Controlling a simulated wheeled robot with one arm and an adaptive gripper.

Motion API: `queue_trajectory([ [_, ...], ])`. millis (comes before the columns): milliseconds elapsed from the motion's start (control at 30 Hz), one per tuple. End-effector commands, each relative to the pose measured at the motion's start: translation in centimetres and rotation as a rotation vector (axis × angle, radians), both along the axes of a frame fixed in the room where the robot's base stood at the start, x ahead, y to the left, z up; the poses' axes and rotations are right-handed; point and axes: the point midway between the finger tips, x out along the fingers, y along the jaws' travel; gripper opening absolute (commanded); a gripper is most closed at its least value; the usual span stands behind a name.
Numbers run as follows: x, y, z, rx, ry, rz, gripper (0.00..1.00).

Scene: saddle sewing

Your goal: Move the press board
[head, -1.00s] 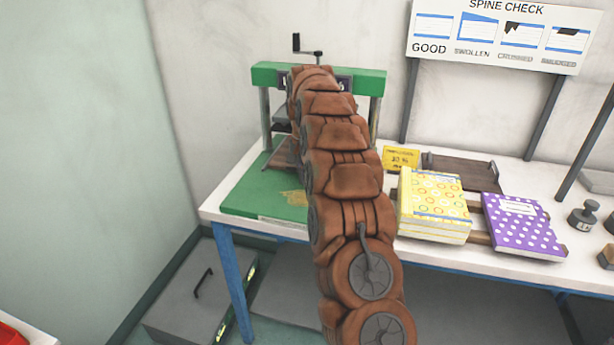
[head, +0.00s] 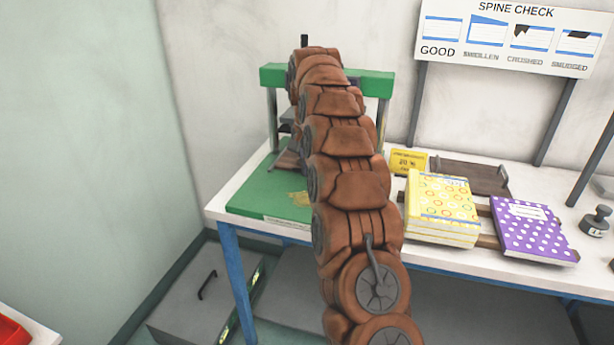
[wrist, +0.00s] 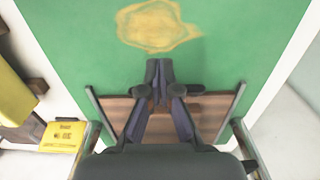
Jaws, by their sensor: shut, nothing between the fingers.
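A brown wooden board with dark raised edges (wrist: 118,108) lies on the green press bed (wrist: 88,40) in the wrist view. I take it for the press board. In the head view a corner of this board (head: 287,160) shows left of my arm, on the green bed (head: 262,196). My gripper (wrist: 159,72) is shut and empty, with its fingertips over the bed just past the board's edge. It hides the board's middle; I cannot tell whether it touches. In the head view my arm hides the gripper and much of the green press frame (head: 272,77).
A second brown board (head: 478,176) lies at the back of the white table, right of a yellow sign (head: 408,162). Yellow books (head: 440,207) and a purple dotted book (head: 530,228) lie in front. A metal weight (head: 597,222) stands farther right.

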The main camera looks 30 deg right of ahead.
Motion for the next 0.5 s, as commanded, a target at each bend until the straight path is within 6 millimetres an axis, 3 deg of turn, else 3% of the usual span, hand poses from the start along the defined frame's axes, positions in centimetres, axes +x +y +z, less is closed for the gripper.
queue_trajectory([
  [500, 0.0, 0.1, 4.9, 0.000, -0.001, 0.001, 0.00],
])
